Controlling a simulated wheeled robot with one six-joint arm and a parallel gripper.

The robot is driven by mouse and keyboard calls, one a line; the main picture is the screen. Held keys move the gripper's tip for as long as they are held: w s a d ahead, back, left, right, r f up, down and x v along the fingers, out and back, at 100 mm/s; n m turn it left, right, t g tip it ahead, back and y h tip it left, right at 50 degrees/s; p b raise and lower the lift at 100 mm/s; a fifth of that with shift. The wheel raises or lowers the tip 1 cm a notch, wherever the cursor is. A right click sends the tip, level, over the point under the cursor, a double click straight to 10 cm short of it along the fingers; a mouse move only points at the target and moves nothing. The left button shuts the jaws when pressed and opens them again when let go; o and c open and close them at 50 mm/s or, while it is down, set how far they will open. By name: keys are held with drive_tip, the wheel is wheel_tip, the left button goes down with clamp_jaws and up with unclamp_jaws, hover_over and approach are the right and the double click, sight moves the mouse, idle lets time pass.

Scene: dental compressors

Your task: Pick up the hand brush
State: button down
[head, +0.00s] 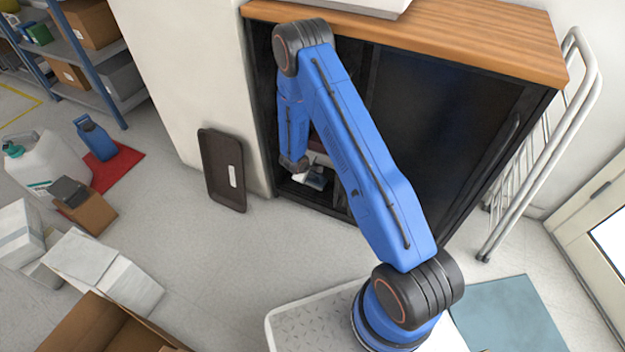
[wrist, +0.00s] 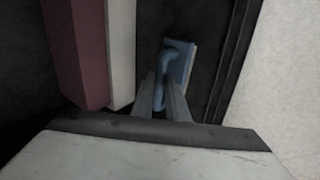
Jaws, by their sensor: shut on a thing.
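The hand brush (wrist: 180,60) shows in the wrist view as a blue block with a blue curved handle and a pale edge on its right. My gripper (wrist: 163,88) is shut on its handle, between the two grey fingers. The brush is inside a dark cabinet (head: 440,110). In the head view my gripper (head: 312,178) reaches into the cabinet's left opening, low down, and my arm hides much of it. I cannot tell whether the brush touches the cabinet floor.
In the wrist view, a maroon and white object (wrist: 85,50) stands close on the left of my gripper. A pale wall (wrist: 290,80) is close on the right. A dark tray (head: 224,170) leans on the wall left of the cabinet. A white rack (head: 545,140) stands right of it.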

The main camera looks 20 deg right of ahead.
sight(312, 180)
drive_tip(key=shift+r, duration=0.1)
wheel_tip(312, 180, up, 10)
idle(0.6)
drive_tip(key=c, duration=2.5)
unclamp_jaws()
clamp_jaws()
